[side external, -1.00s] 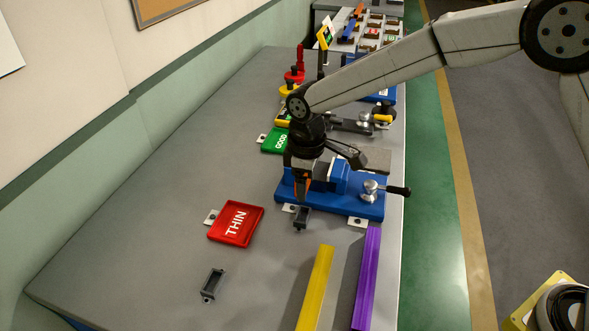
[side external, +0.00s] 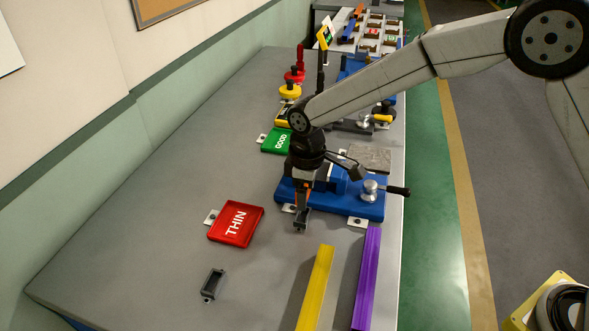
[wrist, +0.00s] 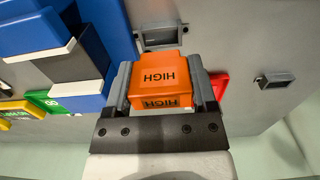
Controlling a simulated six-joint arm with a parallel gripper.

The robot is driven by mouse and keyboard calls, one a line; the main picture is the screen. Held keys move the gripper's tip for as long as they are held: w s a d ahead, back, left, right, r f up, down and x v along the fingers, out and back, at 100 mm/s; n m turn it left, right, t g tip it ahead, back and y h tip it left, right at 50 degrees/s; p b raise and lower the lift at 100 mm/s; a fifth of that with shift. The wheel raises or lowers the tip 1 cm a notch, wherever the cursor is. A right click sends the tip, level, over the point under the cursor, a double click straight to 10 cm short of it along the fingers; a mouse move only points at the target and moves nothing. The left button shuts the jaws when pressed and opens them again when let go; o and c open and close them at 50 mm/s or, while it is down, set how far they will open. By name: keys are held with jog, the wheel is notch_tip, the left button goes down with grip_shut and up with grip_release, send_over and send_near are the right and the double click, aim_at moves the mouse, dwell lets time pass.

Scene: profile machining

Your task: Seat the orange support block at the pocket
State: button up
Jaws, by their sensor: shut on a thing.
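My gripper (wrist: 160,84) is shut on the orange support block (wrist: 160,72), which is marked HIGH in the wrist view. The block sits between both fingers. In the side view my gripper (side external: 303,205) points down just above a dark pocket (side external: 301,226) at the near edge of the blue fixture. The fingers hide most of the block and part of this pocket. In the wrist view a dark pocket (wrist: 160,38) shows just beyond the block, apart from it in the picture. I cannot tell whether the block touches the pocket. A second dark pocket (side external: 212,285) stands empty at the front left.
The blue fixture (side external: 345,208) with a clamp handle (side external: 397,190) stands right of my gripper. A red THIN tray (side external: 236,224) is to the left and a green GOOD tray (side external: 277,140) behind. Yellow (side external: 315,290) and purple (side external: 367,280) bars lie in front.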

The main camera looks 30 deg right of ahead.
jog(key=shift+f, duration=1.2)
jog(key=shift+f, duration=1.05)
dwell(0.9)
jog(key=o, duration=1.3)
jog(key=shift+d, duration=0.1)
jog(key=shift+r, duration=3.95)
jog(key=s+d+m+t, duration=0.1)
jog(key=s+d+m, duration=0.2)
jog(key=s+d, duration=0.3)
jog(key=s+d+m, duration=0.3)
jog(key=s+d, duration=0.3)
jog(key=d, duration=0.1)
jog(key=s+d+f+m+t, duration=0.1)
jog(key=s+d+m, duration=0.2)
jog(key=s+d, duration=0.3)
jog(key=shift+d+t, duration=0.3)
